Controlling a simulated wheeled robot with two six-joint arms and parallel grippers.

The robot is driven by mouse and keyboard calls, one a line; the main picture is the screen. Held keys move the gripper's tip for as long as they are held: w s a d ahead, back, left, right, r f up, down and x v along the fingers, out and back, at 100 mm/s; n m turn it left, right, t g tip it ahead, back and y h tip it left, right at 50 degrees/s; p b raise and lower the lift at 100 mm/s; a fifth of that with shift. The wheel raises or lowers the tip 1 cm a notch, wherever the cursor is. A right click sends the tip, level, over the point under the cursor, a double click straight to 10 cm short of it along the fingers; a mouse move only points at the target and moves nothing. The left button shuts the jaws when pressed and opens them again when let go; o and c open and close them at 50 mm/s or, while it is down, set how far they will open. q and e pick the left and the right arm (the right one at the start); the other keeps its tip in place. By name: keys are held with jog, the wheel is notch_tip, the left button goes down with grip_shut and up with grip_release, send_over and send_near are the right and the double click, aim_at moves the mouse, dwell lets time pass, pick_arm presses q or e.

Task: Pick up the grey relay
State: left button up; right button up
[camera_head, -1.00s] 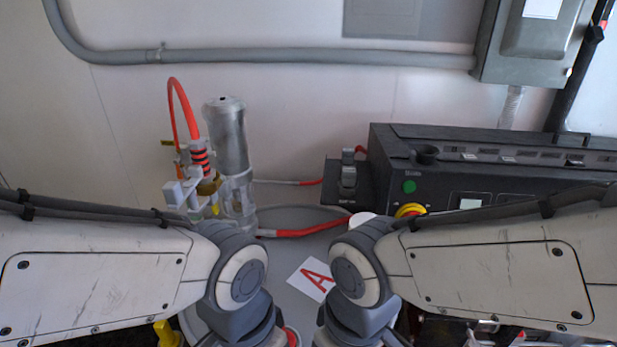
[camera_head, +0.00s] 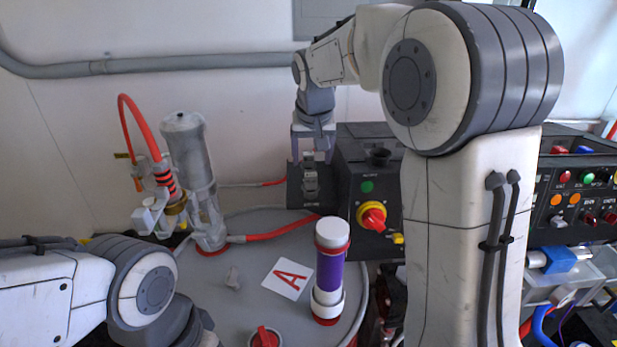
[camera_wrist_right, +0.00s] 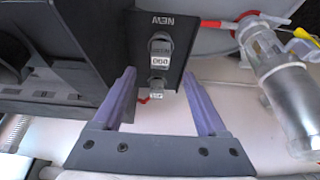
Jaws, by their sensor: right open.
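The grey relay (camera_head: 311,181) sits on a black bracket (camera_head: 294,188) beside the dark control box. In the right wrist view the relay (camera_wrist_right: 161,48) carries a small white label, and the bracket is marked NEW. My right gripper (camera_head: 312,153) is over the relay with its fingers pointing down at it. In the right wrist view my right gripper (camera_wrist_right: 159,77) is open, its two purple fingers apart with the relay lined up between their tips. I cannot tell whether the fingers touch it. My left arm shows at the lower left, but its gripper is out of view.
The black control box (camera_head: 365,160) with a red and yellow knob (camera_head: 372,215) stands close right of the bracket. A clear cylinder assembly (camera_head: 190,165) with red hoses stands left.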

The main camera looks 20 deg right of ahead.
aim_at(311, 174)
jog(key=x, duration=0.3)
jog(key=shift+p, duration=0.3)
jog(key=p+x, duration=0.2)
jog(key=x, duration=0.2)
jog(key=shift+w+d+p, duration=0.1)
jog(key=shift+p, duration=0.25)
jog(key=shift+w+f, duration=0.25)
jog(key=shift+f, duration=0.4)
grip_shut()
